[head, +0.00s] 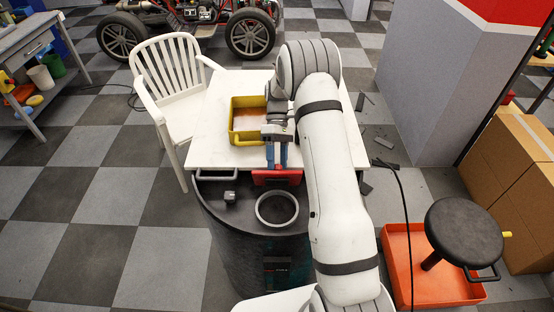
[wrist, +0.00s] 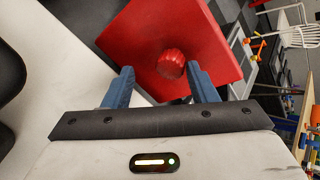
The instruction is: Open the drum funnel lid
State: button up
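The dark drum (head: 235,250) stands in front of the white table in the head view. A red lid (head: 277,177) shows at the drum's rear edge, close below my gripper's fingertips. In the wrist view the lid (wrist: 195,35) is a flat red panel with a round ribbed red knob (wrist: 171,65). My gripper (head: 277,164) points down at the lid with its two blue fingers apart. In the wrist view the knob appears between the fingers (wrist: 160,71), with a visible gap on the left; contact cannot be told. How far the lid is tilted is unclear.
A grey ring (head: 277,208) and a small dark fitting (head: 231,198) are on the drum top. A yellow bin (head: 247,136) sits on the white table (head: 215,150). A white chair (head: 168,80) stands left; a stool (head: 463,232) and orange tray (head: 412,262) are right.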

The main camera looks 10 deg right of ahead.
jog(key=b+v, duration=0.1)
jog(key=v, duration=0.5)
jog(key=shift+w+d, duration=0.2)
jog(key=shift+w, duration=0.1)
jog(key=shift+w+r+b, duration=0.3)
jog(key=shift+w+r, duration=0.05)
jog(key=shift+r, duration=0.25)
